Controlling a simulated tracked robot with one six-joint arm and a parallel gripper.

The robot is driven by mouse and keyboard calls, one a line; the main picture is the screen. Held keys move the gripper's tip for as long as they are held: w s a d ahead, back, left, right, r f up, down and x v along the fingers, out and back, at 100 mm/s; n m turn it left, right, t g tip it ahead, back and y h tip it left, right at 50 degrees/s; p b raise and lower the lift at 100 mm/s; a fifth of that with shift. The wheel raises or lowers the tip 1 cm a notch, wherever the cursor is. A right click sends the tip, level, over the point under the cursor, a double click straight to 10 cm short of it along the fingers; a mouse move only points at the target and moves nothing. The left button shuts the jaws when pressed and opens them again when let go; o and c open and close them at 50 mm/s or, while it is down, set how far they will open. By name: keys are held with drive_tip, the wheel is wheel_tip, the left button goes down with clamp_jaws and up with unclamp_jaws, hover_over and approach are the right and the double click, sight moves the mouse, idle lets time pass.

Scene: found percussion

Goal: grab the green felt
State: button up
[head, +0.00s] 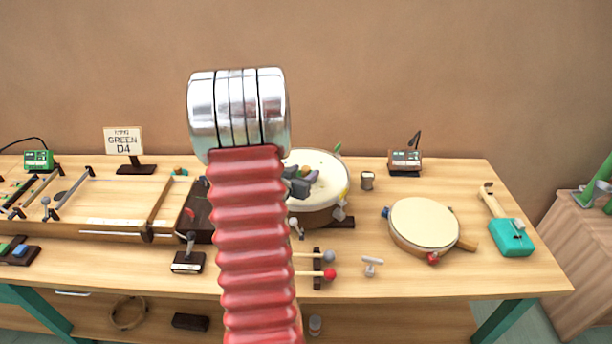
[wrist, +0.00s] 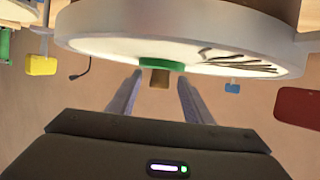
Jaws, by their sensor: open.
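My gripper (wrist: 160,75) is open, with one finger on each side of the felt and cylinder. Whether the fingertips touch either cannot be told. In the head view, my gripper (head: 300,182) is over the left part of the white-topped drum (head: 323,168). I cannot make out the felt there; my arm and gripper cover part of the drum.
A second drum (head: 424,222) lies to the right on the wooden bench. Mallets (head: 318,274) lie in front. A wooden frame (head: 112,205) and a "GREEN D4" sign (head: 123,141) stand left. A teal box (head: 510,238) is far right. The bench's front right is clear.

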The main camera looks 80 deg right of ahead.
drive_tip(key=shift+c, duration=0.3)
drive_tip(key=c, duration=1.1)
